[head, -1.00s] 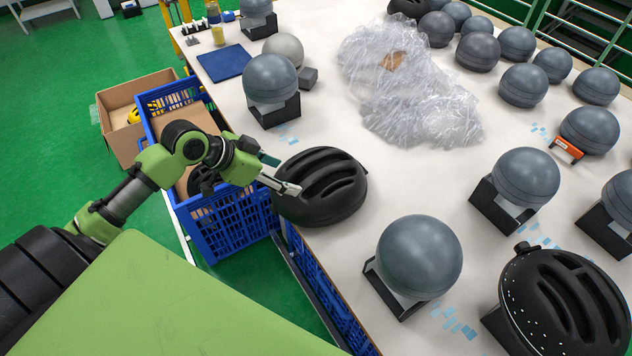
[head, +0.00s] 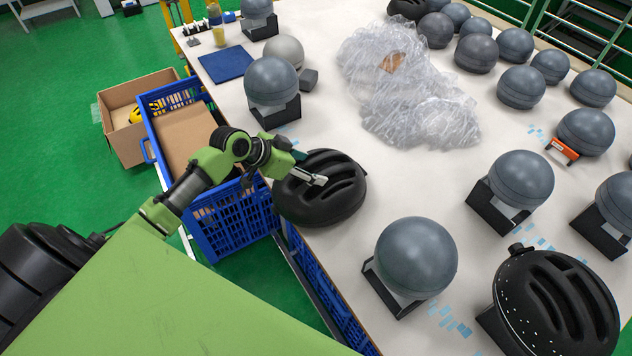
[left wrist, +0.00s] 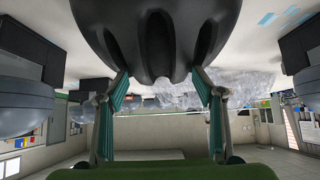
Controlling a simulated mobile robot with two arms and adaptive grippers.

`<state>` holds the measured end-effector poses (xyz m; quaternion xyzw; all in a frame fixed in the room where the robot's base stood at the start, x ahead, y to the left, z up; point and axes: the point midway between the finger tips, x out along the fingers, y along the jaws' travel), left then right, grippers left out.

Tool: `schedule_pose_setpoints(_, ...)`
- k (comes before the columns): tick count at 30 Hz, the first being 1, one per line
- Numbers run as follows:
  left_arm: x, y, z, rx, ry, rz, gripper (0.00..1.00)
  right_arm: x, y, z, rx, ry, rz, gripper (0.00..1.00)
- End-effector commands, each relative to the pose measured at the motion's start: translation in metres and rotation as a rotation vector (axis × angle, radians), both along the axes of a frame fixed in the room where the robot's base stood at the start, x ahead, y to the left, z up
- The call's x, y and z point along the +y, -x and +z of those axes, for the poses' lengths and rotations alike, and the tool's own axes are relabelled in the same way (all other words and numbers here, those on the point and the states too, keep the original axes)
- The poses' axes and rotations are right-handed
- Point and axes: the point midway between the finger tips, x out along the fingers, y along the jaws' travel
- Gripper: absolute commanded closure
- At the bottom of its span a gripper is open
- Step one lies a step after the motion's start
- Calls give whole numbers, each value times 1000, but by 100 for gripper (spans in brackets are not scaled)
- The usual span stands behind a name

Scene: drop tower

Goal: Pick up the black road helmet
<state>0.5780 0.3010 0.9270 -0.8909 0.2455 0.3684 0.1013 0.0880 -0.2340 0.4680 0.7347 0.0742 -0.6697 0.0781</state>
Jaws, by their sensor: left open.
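A black vented helmet (head: 342,198) lies at the left edge of the white table in the head view. My left gripper (head: 322,180) is open, with its fingers over the helmet's upper left side. In the left wrist view, the helmet (left wrist: 155,35) fills the upper middle, and the tips of my left gripper (left wrist: 160,78) are spread on either side of its lower end. I cannot tell whether the fingers touch it. A second black helmet (head: 560,305), with white dots, sits on a stand at the lower right. My right gripper is out of view.
Grey headforms on black stands, one nearby (head: 415,258), are spread over the table. A blue crate (head: 230,220) holding cardboard stands against the table's left edge. Crumpled clear plastic (head: 410,95) lies at the back middle. White table shows right of the near helmet.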

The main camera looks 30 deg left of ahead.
Motion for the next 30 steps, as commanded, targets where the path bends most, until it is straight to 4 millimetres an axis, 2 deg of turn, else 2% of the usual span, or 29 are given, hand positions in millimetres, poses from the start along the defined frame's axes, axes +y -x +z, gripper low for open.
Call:
schedule_pose_setpoints(2,-5,-9,-2,1,3,1,38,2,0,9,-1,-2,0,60)
schedule_pose_setpoints(7,-10,-19,-17,0,1,2,38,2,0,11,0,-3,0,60)
schedule_pose_setpoints(16,-11,-21,-21,0,-1,1,38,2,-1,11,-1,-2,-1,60)
schedule_pose_setpoints(17,-11,-21,-21,0,-1,1,43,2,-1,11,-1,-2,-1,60)
schedule_pose_setpoints(21,-11,-20,-21,0,-1,1,80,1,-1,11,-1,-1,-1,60)
schedule_pose_setpoints(23,-11,-21,-19,-2,0,1,94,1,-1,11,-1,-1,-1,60)
schedule_pose_setpoints(30,-11,-21,-19,-3,-1,1,94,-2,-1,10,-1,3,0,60)
